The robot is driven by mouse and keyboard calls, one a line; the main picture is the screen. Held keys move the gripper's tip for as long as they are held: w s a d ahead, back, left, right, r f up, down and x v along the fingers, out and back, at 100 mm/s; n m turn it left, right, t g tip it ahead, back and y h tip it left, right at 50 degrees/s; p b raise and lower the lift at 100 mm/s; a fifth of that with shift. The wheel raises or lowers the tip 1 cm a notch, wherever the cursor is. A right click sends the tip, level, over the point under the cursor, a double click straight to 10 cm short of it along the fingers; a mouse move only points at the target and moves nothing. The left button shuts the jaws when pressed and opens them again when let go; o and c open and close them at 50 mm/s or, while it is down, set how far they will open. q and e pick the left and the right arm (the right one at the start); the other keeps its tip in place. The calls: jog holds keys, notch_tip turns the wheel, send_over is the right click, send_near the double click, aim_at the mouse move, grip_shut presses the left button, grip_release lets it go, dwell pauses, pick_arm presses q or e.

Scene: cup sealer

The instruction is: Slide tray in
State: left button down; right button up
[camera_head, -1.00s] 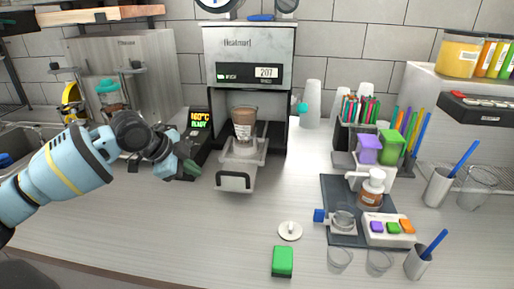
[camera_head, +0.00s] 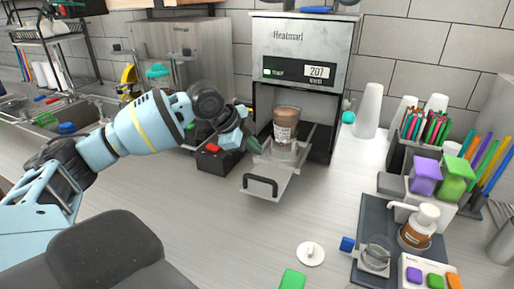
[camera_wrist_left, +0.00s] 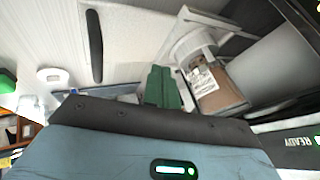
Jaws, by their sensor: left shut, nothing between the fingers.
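The cup sealer (camera_head: 300,50) is a grey machine against the back wall. Its tray (camera_head: 272,186) is pulled out toward me, with a dark handle (camera_head: 260,187) at the front. A clear cup of brown drink (camera_head: 286,124) stands upright in the tray's holder; it also shows in the left wrist view (camera_wrist_left: 215,90). My left gripper (camera_head: 250,143) is shut and empty at the left side of the tray, near the cup. In the left wrist view its green fingertips (camera_wrist_left: 162,88) are together beside the holder; contact cannot be told. My right gripper is out of view.
A white lid-like disc (camera_head: 311,253) and a green block (camera_head: 293,280) lie in front.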

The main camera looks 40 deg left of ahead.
aim_at(277, 168)
pick_arm(q)
jog(key=x, duration=0.8)
